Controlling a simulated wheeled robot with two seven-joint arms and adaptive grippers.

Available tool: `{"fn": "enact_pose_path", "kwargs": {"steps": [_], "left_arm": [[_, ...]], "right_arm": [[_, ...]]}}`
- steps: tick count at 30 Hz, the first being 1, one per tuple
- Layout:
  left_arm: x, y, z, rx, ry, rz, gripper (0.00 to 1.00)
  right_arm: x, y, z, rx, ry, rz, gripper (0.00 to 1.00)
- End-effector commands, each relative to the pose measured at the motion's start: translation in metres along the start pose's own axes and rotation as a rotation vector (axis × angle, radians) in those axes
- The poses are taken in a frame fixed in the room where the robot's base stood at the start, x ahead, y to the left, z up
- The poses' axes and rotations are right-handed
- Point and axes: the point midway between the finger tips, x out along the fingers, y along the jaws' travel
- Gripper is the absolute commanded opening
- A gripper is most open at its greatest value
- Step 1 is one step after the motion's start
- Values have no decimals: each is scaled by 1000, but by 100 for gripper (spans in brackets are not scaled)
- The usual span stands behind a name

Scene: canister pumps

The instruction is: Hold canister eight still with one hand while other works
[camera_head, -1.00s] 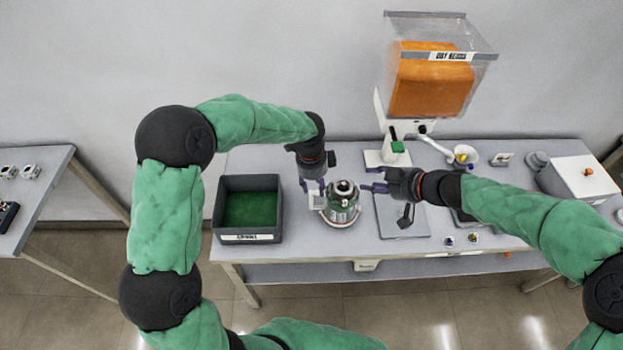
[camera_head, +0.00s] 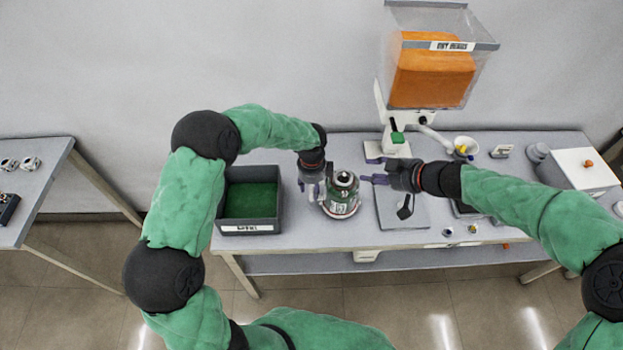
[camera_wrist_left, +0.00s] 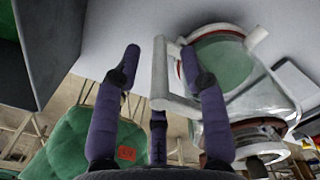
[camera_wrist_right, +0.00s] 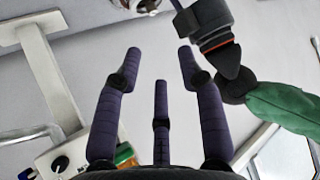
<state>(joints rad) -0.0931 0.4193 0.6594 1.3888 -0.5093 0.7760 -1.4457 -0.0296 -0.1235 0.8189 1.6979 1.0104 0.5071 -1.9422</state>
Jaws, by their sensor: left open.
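One canister (camera_head: 343,203), with a green body, a metal top and a pale label too small to read, stands upright on the table. In the left wrist view its clear body with green inside (camera_wrist_left: 225,62) and a pale side handle (camera_wrist_left: 177,104) show. My left gripper (camera_head: 312,193) is at the canister's left side. Its open fingers (camera_wrist_left: 159,58) stand on either side of the handle; I cannot tell whether they touch it. My right gripper (camera_head: 370,180) is open and empty, just right of the canister, fingers pointing at it. In the right wrist view its fingers (camera_wrist_right: 160,52) are spread.
A dark bin with a green floor (camera_head: 278,215) stands left of the canister. A grey plate (camera_head: 390,217) lies to the right. Behind is a dispenser with an orange-filled hopper (camera_head: 432,75). A white box (camera_head: 585,168) sits at the far right.

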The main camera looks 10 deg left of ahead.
Motion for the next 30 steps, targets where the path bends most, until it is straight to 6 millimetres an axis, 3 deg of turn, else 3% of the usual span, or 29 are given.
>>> {"fn": "enact_pose_path", "kwargs": {"steps": [6, 16, 21, 25, 27, 30], "left_arm": [[17, 0, 0, -1, 0, 0, 43], [20, 0, 0, -1, 0, 0, 43], [19, 0, 0, -1, 0, 0, 0], [19, 0, 0, -1, 0, 0, 0], [19, 0, 0, -1, 0, 0, 0], [19, 0, 0, -1, 0, -1, 0]], "right_arm": [[0, 0, 0, 0, 0, 0, 39], [0, 0, 0, 0, 0, 0, 39], [0, 0, 0, 0, 0, 0, 39], [0, 0, 0, 0, 0, 0, 39], [0, 0, 0, -1, 0, -1, 26], [2, -2, -4, -8, -4, -16, 26]]}}
